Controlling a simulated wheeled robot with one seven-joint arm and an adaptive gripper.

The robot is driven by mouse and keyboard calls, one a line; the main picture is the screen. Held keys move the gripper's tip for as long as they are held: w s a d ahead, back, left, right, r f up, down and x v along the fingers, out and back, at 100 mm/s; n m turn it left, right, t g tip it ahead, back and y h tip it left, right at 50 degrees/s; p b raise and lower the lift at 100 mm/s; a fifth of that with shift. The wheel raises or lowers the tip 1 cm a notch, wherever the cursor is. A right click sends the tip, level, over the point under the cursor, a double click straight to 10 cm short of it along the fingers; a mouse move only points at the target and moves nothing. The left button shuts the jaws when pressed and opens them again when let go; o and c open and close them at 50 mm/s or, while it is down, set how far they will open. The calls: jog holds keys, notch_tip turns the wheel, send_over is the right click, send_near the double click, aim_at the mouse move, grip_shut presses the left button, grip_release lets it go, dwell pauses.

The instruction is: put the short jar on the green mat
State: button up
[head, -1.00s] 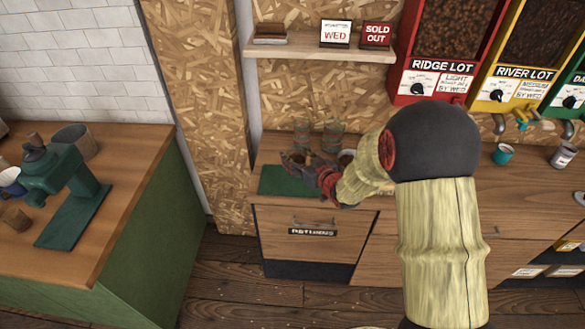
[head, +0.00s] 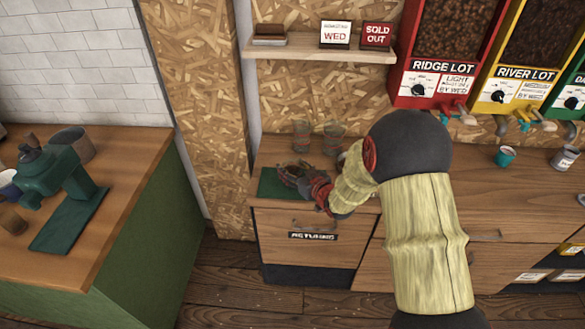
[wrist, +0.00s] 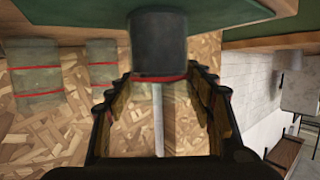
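The short jar (wrist: 158,45) has a dark body and a red band and shows upside down in the wrist view. My gripper (wrist: 159,82) has one finger at each side of it, shut on it near the band. In the head view my gripper (head: 290,175) is over the green mat (head: 268,184) at the counter's left end, and largely hides the jar. The mat also shows along the top of the wrist view (wrist: 80,12), by the jar's base. I cannot tell whether the base touches it.
Two clear jars with red bands (head: 301,138) (head: 334,138) stand behind the mat. A teal cup (head: 504,156) and a pale can (head: 563,157) stand farther right. A shelf (head: 320,48) hangs above; a green-sided bench (head: 150,230) is at left.

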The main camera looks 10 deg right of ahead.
jog(key=o, duration=0.4)
jog(key=shift+c, duration=0.2)
jog(key=shift+r, duration=0.1)
jog(key=shift+r, duration=0.2)
jog(key=p+v, duration=0.2)
jog(key=v, duration=0.9)
jog(key=s+d+r+m+g+h, duration=0.1)
jog(key=s+d+r+g+h, duration=0.15)
jog(key=s+r, duration=0.35)
jog(key=s+d+r+m+g+h, duration=0.1)
jog(key=s+d+r+h, duration=0.2)
jog(key=r, duration=0.5)
jog(key=s+a+r+g, duration=0.1)
jog(key=s+a, duration=0.1)
jog(key=s, duration=0.5)
jog(key=s+a+r+g+y, duration=0.1)
jog(key=s+a+r+g, duration=0.1)
jog(key=s, duration=0.5)
jog(key=s+a+r+m+g, duration=0.1)
jog(key=s+a+g, duration=0.1)
jog(key=s, duration=0.6)
jog(key=shift+a+r, duration=0.35)
jog(key=shift+a, duration=0.45)
